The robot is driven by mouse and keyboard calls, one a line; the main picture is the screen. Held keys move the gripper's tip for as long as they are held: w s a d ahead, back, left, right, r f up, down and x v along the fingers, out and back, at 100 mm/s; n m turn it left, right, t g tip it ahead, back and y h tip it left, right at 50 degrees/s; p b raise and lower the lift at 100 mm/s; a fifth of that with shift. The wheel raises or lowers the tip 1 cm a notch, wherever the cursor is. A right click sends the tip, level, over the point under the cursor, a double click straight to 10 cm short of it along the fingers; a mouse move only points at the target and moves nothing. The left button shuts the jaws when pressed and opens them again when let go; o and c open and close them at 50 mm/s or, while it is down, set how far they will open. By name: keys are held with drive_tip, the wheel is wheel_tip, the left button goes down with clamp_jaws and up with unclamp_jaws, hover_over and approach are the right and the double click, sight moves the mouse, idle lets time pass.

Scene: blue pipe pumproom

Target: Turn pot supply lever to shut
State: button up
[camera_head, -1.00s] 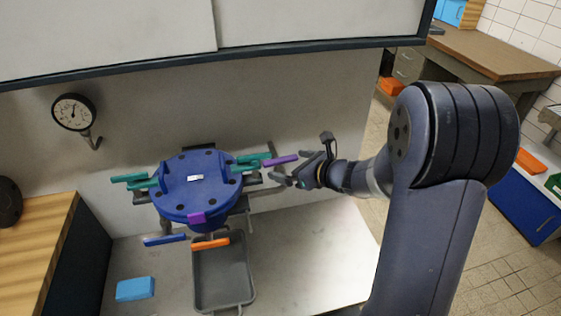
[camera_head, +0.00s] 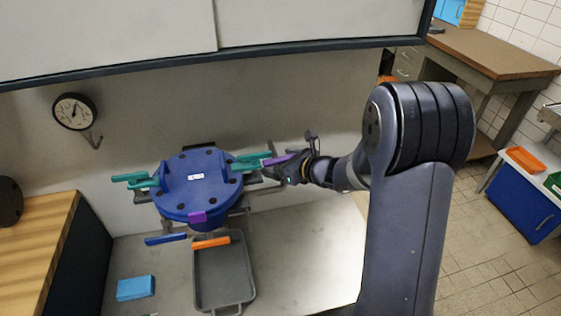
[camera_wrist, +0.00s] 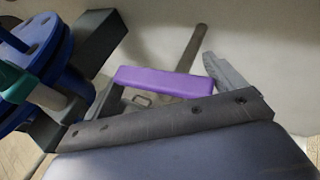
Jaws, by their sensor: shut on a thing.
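The round blue pot (camera_head: 193,185) stands by the back wall, with coloured levers around it. A purple lever (camera_head: 275,160) sticks out to its right. My gripper (camera_head: 277,169) is at this lever and shut on it. In the wrist view the purple handle (camera_wrist: 163,82) runs across the middle, between the gripper parts. Part of the blue pot (camera_wrist: 30,45) shows at the left. The gripper hides part of the lever in the head view. No readable label shows which lever is the pot supply.
Teal levers (camera_head: 254,158) sit right beside the purple one, and more teal levers (camera_head: 130,177) stick out left. A gauge (camera_head: 74,111) hangs on the wall.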

drive_tip(key=shift+d, duration=0.1)
drive_tip(key=shift+c, duration=0.6)
drive_tip(key=shift+w+f+t+b, duration=0.1)
drive_tip(key=shift+t+b, duration=0.2)
drive_tip(key=shift+b, duration=0.15)
drive_tip(key=shift+m+b, duration=0.3)
drive_tip(key=shift+b, duration=0.15)
drive_tip(key=shift+h+b, duration=0.4)
drive_tip(key=shift+m+t+h+b, duration=0.3)
drive_tip(key=shift+m+t+b, duration=0.1)
drive_tip(key=shift+m, duration=0.1)
drive_tip(key=shift+d+r, duration=0.1)
drive_tip(key=shift+r, duration=0.1)
drive_tip(key=o, duration=0.7)
